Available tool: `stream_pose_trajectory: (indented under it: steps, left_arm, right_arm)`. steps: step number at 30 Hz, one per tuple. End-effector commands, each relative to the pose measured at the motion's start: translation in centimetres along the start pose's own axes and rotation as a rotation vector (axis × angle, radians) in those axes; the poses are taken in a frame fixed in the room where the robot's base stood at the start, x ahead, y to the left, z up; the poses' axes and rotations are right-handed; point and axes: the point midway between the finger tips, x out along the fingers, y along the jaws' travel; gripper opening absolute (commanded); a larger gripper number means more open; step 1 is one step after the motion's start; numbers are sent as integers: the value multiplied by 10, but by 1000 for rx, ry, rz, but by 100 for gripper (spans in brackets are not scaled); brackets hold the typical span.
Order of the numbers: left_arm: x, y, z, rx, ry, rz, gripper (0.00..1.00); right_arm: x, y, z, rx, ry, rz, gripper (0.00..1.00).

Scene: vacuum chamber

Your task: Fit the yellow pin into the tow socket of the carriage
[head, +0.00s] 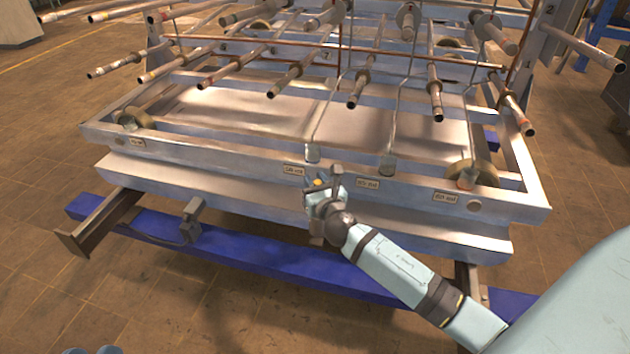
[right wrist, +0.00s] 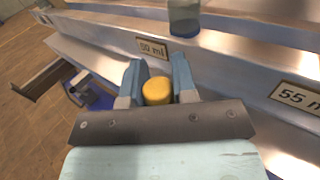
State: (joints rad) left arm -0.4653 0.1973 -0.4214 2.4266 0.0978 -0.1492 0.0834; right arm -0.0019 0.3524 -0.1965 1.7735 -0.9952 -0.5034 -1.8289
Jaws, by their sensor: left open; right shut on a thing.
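The yellow pin (right wrist: 157,91) is between the two blue fingers of my right gripper (right wrist: 158,84), which is shut on it. In the head view my right gripper (head: 321,186) is at the carriage's front beam, with a bit of yellow showing. The carriage (head: 225,155) is a grey metal frame with rods above it. I cannot make out the tow socket; the gripper covers part of the beam. I cannot tell whether the pin touches the carriage. Only the tips of my left gripper (head: 92,350) show at the bottom left edge, apart and empty.
Labels such as a 55 ml plate (right wrist: 298,97) mark the front beam. A blue rail (head: 250,258) with a metal bracket (head: 95,225) lies below. Thin rods hang down above the beam. Floor in front is clear.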

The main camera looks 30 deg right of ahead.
Motion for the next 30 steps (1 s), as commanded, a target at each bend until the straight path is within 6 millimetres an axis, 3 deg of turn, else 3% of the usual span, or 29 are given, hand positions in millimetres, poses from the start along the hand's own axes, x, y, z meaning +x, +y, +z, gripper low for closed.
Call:
stream_pose_trajectory:
  steps: [13, 30]
  left_arm:
    - [0, 0, -1, 1, 0, 1, 43]
    - [-3, -3, 15, 2, 0, 1, 43]
  right_arm:
    - [0, 0, -1, 0, 0, 0, 0]
    - [0, 0, -23, 0, 0, 1, 0]
